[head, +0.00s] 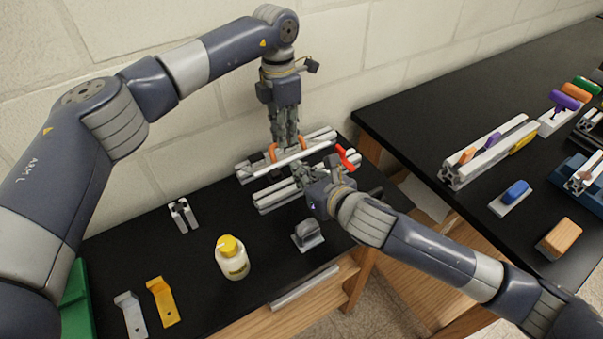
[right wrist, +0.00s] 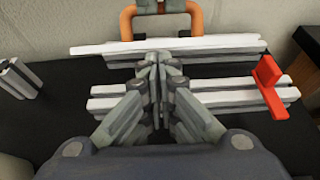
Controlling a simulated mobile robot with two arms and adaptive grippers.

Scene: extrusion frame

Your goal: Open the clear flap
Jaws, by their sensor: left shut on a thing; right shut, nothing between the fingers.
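The extrusion frame, of pale parallel rails (head: 275,199), lies at the back of the near table; its rails also show in the right wrist view (right wrist: 225,98). A thin whitish panel, apparently the clear flap (right wrist: 105,47), lies along the back rail below an orange handle (right wrist: 127,22). I cannot tell how far it is tilted. My left gripper (head: 287,142) comes down from above and is shut on the orange handle. My right gripper (right wrist: 157,60) is shut and empty, its tips close to the panel's front edge; contact is unclear. A red lever (right wrist: 268,85) stands at the right end.
A yellow-capped bottle (head: 232,260), a grey block (head: 308,235), a yellow bracket (head: 163,301) and a white bracket (head: 131,315) stand in front. A small profile piece (head: 182,215) is at left. A wall (head: 330,60) rises close behind. A second black table (head: 410,115) is at right.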

